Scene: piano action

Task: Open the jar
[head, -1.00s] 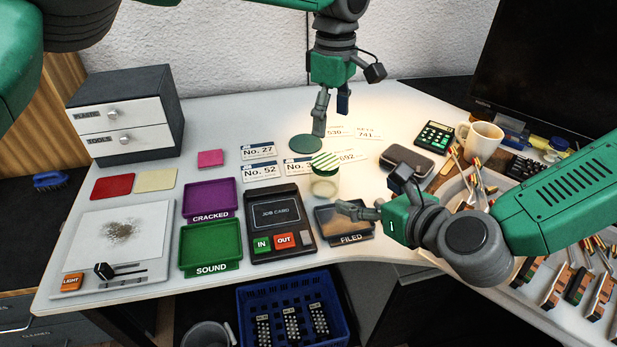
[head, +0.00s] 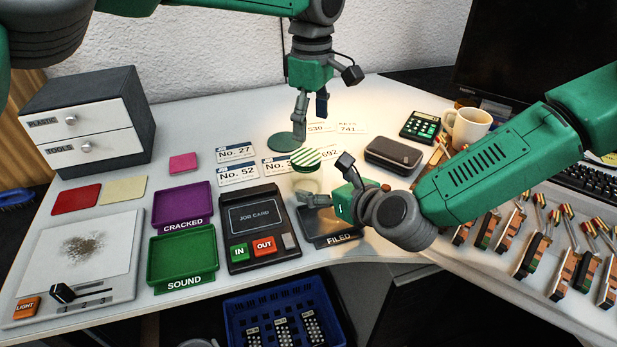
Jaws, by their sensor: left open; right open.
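The jar (head: 306,184) is a small pale glass jar with a green-and-white striped lid (head: 306,157). It stands upright near the middle of the desk, and the lid is on top of it. My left gripper (head: 309,122) points down, open, above and just behind the lid, over a round green mat. My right gripper (head: 318,197) comes in from the right, open, low at the jar's side. One of its fingers overlaps the lower jar in the picture; I cannot tell whether it touches. The far finger is partly hidden by the gripper's body.
A black tray marked FILED (head: 325,238) lies in front of the jar, partly under my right gripper. A job card terminal (head: 258,252) is to the left. A dark case (head: 393,153) and a cream mug (head: 466,127) are to the right. The round green mat (head: 283,142) lies behind.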

